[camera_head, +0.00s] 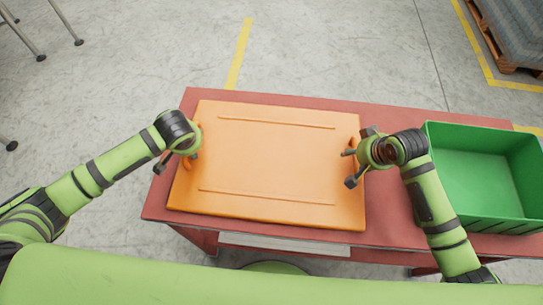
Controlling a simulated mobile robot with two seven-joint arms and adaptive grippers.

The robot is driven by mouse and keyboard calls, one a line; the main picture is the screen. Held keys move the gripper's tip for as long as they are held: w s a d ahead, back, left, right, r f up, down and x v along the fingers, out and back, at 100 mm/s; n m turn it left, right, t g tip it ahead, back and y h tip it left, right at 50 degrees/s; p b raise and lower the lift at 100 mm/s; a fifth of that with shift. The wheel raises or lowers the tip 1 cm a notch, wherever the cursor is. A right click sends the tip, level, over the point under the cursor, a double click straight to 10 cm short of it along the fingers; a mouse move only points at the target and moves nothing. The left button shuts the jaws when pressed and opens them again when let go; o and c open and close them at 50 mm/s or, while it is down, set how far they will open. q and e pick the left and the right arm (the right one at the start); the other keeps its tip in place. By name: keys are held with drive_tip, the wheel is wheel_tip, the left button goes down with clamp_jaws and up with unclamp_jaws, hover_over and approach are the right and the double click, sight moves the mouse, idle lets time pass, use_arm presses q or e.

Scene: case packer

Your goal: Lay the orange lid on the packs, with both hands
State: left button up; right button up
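The orange lid (275,160) is a wide flat panel with two raised ribs. It lies level over the red table, with an upright handle at its left end (197,137) and another at its right end. No packs show; what is under the lid is hidden. My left gripper (178,161) is at the left handle, its fingers apart and partly hidden by the wrist. My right gripper (349,168) is at the right handle, its two dark fingertips spread apart over the lid's right edge. I cannot see either gripper closed on a handle.
The red table (395,204) shows around the lid. An empty green crate (483,178) stands on the right, close to my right arm. A loaded pallet (512,45) stands on the floor at the top right.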

use_arm(q)
clamp_jaws()
use_arm(e)
clamp_jaws()
use_arm(q)
drive_tip(key=shift+w+r, duration=0.1)
drive_tip(key=shift+r, duration=0.15)
use_arm(e)
drive_tip(key=shift+w+r, duration=0.1)
drive_tip(key=shift+r, duration=0.1)
